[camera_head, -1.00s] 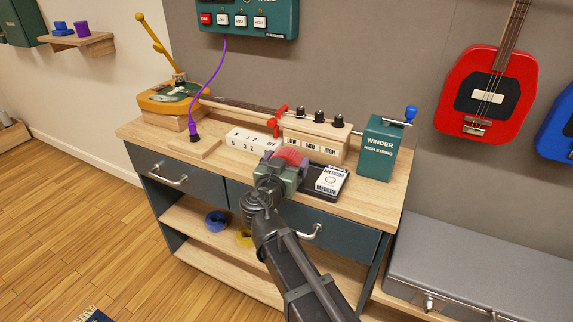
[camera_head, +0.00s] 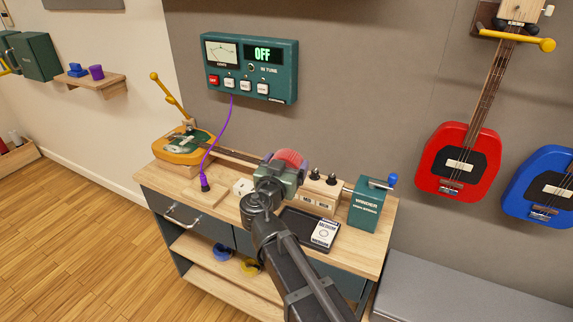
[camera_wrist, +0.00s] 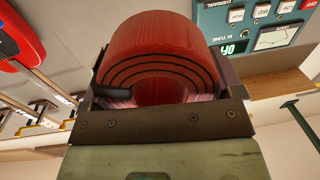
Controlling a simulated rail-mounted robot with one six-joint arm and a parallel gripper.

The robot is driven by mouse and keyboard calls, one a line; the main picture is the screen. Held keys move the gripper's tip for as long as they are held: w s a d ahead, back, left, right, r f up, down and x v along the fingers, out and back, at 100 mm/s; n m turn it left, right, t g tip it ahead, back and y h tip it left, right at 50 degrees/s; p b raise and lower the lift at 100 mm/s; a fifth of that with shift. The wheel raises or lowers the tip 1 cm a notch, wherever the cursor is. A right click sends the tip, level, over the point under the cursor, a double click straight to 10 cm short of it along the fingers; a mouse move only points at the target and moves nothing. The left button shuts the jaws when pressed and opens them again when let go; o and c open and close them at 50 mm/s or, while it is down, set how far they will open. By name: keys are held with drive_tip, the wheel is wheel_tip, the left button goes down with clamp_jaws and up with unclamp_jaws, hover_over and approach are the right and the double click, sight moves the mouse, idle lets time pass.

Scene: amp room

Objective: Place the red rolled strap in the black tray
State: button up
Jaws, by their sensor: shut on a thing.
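The red rolled strap (camera_head: 291,158) is held in my gripper (camera_head: 287,166), above the bench and in front of the wall. In the wrist view the strap (camera_wrist: 165,55) fills the upper middle as a red coil with dark spiral lines, its lower part hidden by the gripper's front. The black tray (camera_head: 290,232) lies on the bench top, below and right of the gripper. A white box marked MEDIUM (camera_head: 325,233) sits in the tray's right part. The tray's left part looks bare, though my arm hides some of it.
A wooden block with black knobs (camera_head: 318,198) stands behind the tray, and the green winder (camera_head: 367,206) is to its right. A yellow instrument (camera_head: 186,147) and a purple cable (camera_head: 222,130) are at left. A green tuner (camera_head: 250,68) reading OFF hangs above.

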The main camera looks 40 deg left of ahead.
sight(287, 154)
wheel_tip(287, 154, up, 4)
drive_tip(key=p, duration=0.3)
drive_tip(key=shift+f, duration=0.2)
drive_tip(key=shift+f+b, duration=0.3)
drive_tip(key=shift+b, duration=0.05)
